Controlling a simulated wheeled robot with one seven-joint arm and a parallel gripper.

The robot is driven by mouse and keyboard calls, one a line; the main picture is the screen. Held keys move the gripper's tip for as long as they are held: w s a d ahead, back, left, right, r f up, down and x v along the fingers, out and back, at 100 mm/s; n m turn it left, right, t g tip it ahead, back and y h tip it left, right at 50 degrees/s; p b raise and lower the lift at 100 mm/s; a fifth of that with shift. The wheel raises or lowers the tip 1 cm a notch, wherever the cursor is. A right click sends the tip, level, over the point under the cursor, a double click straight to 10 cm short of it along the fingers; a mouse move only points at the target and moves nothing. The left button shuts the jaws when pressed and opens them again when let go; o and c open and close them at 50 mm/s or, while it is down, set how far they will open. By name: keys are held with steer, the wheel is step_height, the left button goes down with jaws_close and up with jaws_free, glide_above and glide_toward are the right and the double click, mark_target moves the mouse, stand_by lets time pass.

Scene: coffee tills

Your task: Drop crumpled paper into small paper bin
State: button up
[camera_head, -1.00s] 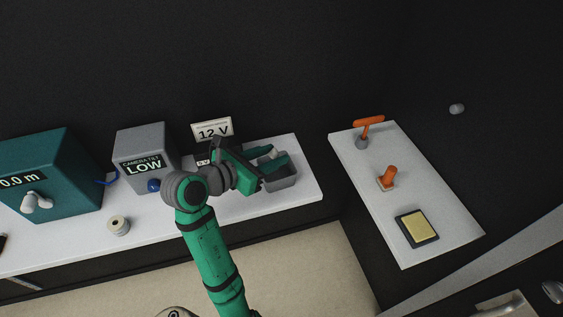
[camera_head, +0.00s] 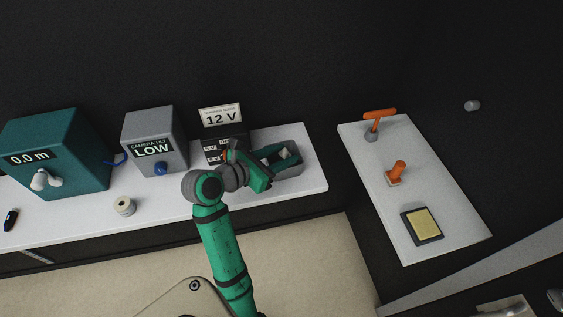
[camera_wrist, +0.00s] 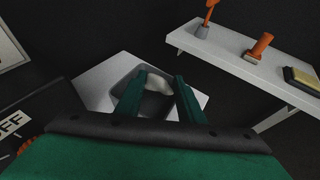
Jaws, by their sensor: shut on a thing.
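The small paper bin (camera_head: 297,168) is a grey open box near the right end of the white counter. It also shows in the wrist view (camera_wrist: 122,76), beneath and around my fingers. My gripper (camera_head: 284,153) is over the bin opening, with its fingers reaching across it. The crumpled paper (camera_head: 283,154) is a small whitish lump between the fingertips. It also shows pale between the fingers in the wrist view (camera_wrist: 158,86). My gripper is shut on it. How far the paper is above the bin floor cannot be told.
A black switch box with a "12 V" sign (camera_head: 220,116) stands left of the bin, close to my wrist. A grey "LOW" box (camera_head: 150,148) and a teal box (camera_head: 55,155) stand further left. A separate shelf (camera_head: 440,185) at right holds orange-handled tools and a yellow pad.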

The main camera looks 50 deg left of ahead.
steer(key=shift+w+d, duration=0.1)
steer(key=o, duration=1.1)
steer(key=v, duration=1)
steer(key=shift+s+r, duration=0.2)
steer(key=shift+s, duration=0.1)
